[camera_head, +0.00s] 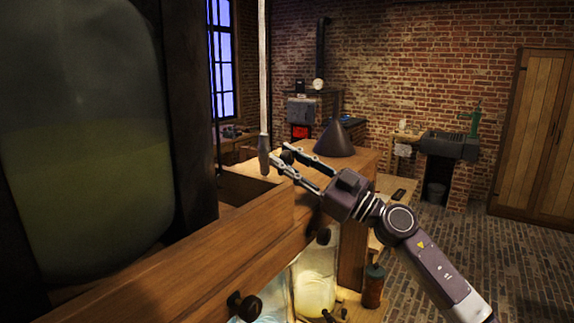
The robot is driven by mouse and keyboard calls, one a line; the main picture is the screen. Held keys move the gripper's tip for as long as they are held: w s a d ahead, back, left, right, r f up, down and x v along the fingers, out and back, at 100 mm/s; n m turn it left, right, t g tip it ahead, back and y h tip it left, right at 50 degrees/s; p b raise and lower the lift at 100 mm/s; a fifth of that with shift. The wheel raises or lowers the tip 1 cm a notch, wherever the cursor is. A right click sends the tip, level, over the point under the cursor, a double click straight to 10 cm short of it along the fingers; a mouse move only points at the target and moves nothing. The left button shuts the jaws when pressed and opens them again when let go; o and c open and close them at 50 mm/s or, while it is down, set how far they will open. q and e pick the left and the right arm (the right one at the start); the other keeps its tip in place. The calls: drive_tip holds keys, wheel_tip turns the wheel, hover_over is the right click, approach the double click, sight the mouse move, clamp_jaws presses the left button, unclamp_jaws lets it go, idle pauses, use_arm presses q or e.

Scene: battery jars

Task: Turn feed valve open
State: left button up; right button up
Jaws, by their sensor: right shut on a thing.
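My right gripper (281,155) reaches in from the right above a wooden bench top. Its two fingers are closed around a small dark knob (287,157), which they partly hide. I cannot tell for sure whether this knob is the feed valve. A pale upright rod (263,70) with a dark lower end (264,155) hangs just left of the fingertips. A second dark round knob (243,306) sticks out of the front of the wooden beam (180,270), lower down and apart from the gripper. My left gripper is not in view.
A large glass jar (85,140) with murky greenish liquid fills the left side. A dark cone (336,138) stands on the bench behind the gripper. Below are a glowing jar (315,290) and a reddish-brown bottle (374,287). The brick floor (510,270) at right is mostly clear.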

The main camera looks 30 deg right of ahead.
drive_tip(key=n+g+y+b, duration=0.1)
drive_tip(key=n, duration=0.1)
drive_tip(key=n+g+y, duration=0.1)
drive_tip(key=n, duration=0.2)
drive_tip(key=shift+b, duration=0.35)
drive_tip(key=n+g, duration=0.1)
drive_tip(key=n, duration=0.1)
drive_tip(key=n+y, duration=0.1)
drive_tip(key=n, duration=0.2)
drive_tip(key=shift+g, duration=0.4)
drive_tip(key=n+g, duration=0.1)
drive_tip(key=n, duration=0.1)
drive_tip(key=n+g, duration=0.1)
drive_tip(key=n, duration=0.1)
drive_tip(key=shift+r+n+y+p, duration=0.1)
drive_tip(key=shift+n+y+p, duration=0.2)
drive_tip(key=shift+y+p, duration=0.1)
drive_tip(key=n+g+p, duration=0.1)
drive_tip(key=n, duration=0.2)
drive_tip(key=shift+n, duration=0.3)
drive_tip(key=shift+n+g+h+p, duration=0.3)
drive_tip(key=shift+n+h+p, duration=0.1)
drive_tip(key=shift+n, duration=0.2)
drive_tip(key=shift+f, duration=0.2)
drive_tip(key=o, duration=1.2)
drive_tip(key=shift+c, duration=0.2)
drive_tip(key=shift+r, duration=0.1)
drive_tip(key=shift+s+d, duration=0.1)
